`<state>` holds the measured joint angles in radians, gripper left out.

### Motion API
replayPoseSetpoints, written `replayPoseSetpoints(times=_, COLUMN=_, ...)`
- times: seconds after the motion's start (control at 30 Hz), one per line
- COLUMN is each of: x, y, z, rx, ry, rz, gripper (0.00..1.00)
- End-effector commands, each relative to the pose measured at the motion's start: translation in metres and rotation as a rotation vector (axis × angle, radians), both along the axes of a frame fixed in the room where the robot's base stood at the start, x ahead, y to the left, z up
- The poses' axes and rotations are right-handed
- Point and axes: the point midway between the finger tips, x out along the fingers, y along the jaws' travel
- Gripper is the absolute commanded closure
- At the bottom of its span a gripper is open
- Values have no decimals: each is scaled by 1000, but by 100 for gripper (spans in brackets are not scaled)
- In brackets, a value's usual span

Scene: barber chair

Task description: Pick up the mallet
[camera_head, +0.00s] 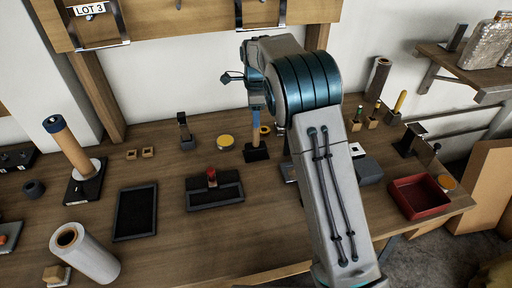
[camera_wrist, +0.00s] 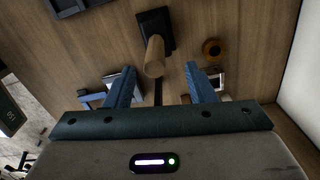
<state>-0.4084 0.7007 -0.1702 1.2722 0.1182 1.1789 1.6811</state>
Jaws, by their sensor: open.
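A wooden cylindrical piece, which looks like the mallet's handle (camera_wrist: 155,58), stands upright from a black base (camera_wrist: 153,20) in the wrist view. The same black base (camera_head: 256,154) shows on the bench in the head view, with a bit of wood above it beside my fingers. I cannot make out a separate mallet head. My gripper (camera_wrist: 161,80) is open and empty, with one blue finger on each side of the line to the wood. In the head view my gripper (camera_head: 257,108) points down above the base, partly hidden by my arm.
A yellow round tin (camera_head: 225,141) and a black tray with a red-topped tool (camera_head: 211,178) lie left of it. A red tray (camera_head: 421,195) stands at right. A tall roll on a stand (camera_head: 70,147) is at left. The wall is close behind.

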Motion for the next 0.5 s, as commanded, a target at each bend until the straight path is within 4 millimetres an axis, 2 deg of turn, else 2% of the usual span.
replayPoseSetpoints(times=0.27, x=-3, y=-1, z=-22, rx=0, ry=3, rz=0, gripper=50)
replayPoseSetpoints(times=0.5, x=-7, y=-2, z=-57, rx=0, ry=3, rz=0, gripper=50)
